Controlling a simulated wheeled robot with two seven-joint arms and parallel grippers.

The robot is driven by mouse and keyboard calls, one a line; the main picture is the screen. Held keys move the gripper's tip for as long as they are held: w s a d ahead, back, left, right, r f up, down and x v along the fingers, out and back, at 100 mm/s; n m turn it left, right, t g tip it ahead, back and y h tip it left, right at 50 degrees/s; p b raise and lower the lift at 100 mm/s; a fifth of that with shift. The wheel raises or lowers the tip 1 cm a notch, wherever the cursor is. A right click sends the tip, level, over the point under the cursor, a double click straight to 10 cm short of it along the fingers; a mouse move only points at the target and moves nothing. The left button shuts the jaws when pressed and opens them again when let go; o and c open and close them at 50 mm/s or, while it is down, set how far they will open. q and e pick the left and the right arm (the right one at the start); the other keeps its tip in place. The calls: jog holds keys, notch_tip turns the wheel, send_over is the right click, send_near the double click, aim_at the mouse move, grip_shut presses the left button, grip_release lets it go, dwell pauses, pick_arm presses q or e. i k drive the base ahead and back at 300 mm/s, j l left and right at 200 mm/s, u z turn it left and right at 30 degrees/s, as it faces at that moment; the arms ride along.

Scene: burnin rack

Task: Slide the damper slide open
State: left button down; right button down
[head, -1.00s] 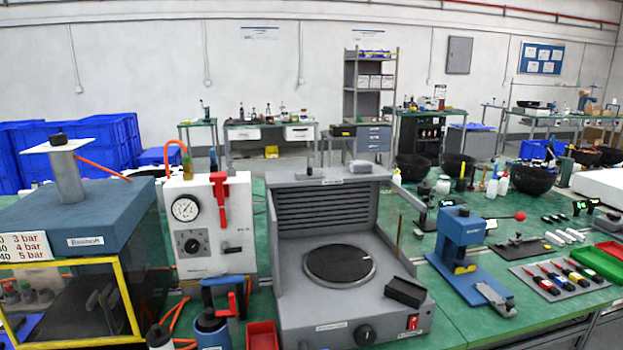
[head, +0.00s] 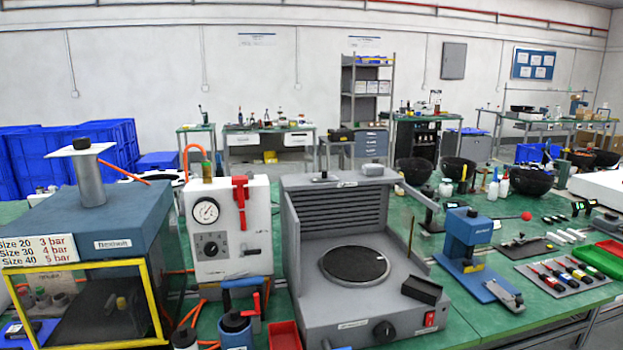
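I cannot tell for sure which part is the damper slide. A grey hood unit (head: 300,230) with a louvred back and a round dark plate (head: 355,265) stands on the bench. On its top edge are a small dark knob (head: 322,177), a label (head: 347,184) and a grey block (head: 373,170). At the left, a blue chamber (head: 110,215) has an upright grey pipe (head: 91,185) capped by a flat light plate (head: 62,152) with a black knob (head: 82,143). Neither of my grippers is in view.
A white gauge panel (head: 225,250) with a red lever (head: 241,200) stands between chamber and hood. A blue press (head: 463,235) is to the right. Bottles, a clamp and a red bin (head: 285,336) crowd the front edge. Some green bench is bare at right.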

aim_at(324, 178)
jog(key=i+l+u, duration=0.15)
jog(key=u, duration=0.3)
jog(key=i+l+u, duration=0.2)
jog(key=u, duration=0.3)
jog(key=i+l, duration=0.05)
jog(key=i, duration=0.05)
